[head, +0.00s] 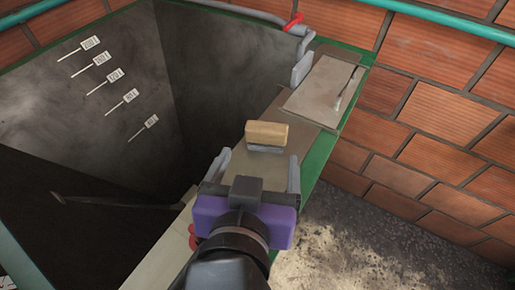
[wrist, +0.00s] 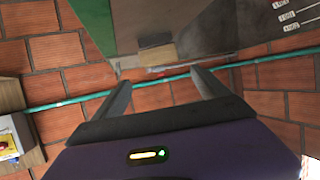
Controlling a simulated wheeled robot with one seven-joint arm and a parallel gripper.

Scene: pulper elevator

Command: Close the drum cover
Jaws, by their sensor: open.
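A wooden handle (head: 267,133) on a small grey mount stands on a beige-grey metal strip (head: 295,137) along the top of a dark metal tank. It also shows in the wrist view (wrist: 156,55). The handle shows just beyond the fingertips, and no contact is visible. The fingers also show in the wrist view (wrist: 161,77).
The open tank (head: 120,150) is deep, with several numbered tags on its inner wall. A brick wall (head: 430,110) with green pipe stands behind. Bare rough floor (head: 350,240) lies to the right.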

